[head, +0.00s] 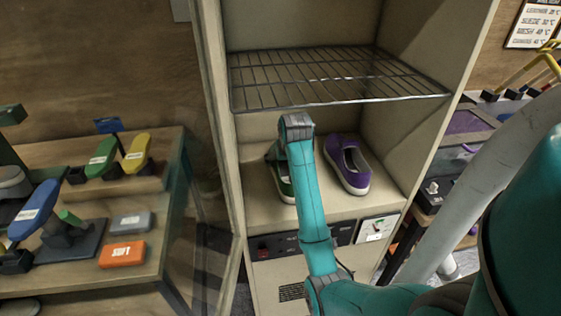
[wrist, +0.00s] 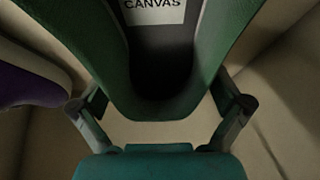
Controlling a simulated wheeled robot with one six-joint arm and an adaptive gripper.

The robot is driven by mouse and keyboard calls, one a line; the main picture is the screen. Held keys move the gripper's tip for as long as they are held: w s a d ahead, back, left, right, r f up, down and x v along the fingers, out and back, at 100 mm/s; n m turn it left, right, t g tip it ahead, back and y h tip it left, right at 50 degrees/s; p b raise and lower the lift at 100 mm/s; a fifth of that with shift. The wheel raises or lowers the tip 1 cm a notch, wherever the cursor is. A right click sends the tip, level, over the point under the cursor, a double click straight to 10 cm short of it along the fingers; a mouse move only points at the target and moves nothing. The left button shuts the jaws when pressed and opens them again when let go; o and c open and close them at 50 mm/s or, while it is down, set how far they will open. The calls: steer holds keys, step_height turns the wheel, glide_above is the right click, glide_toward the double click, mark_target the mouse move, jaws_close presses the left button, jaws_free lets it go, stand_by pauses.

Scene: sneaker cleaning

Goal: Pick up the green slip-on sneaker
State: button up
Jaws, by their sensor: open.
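The green slip-on sneaker (head: 283,184) stands on the floor of the cabinet, mostly hidden behind my arm in the head view. In the wrist view the green sneaker (wrist: 150,103) fills the middle, its opening showing a grey insole with a CANVAS label. My gripper (wrist: 160,112) is open, with one finger on each side of the sneaker's near end. I cannot tell whether the fingers touch it.
A purple slip-on sneaker (head: 347,163) stands just right of the green one; its edge shows at left in the wrist view (wrist: 28,82). A wire rack (head: 330,78) hangs above both. Cabinet walls (head: 392,130) close in the sides. The cabinet's front is open.

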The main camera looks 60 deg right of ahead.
steer(key=shift+f, duration=0.1)
steer(key=c, duration=1.3)
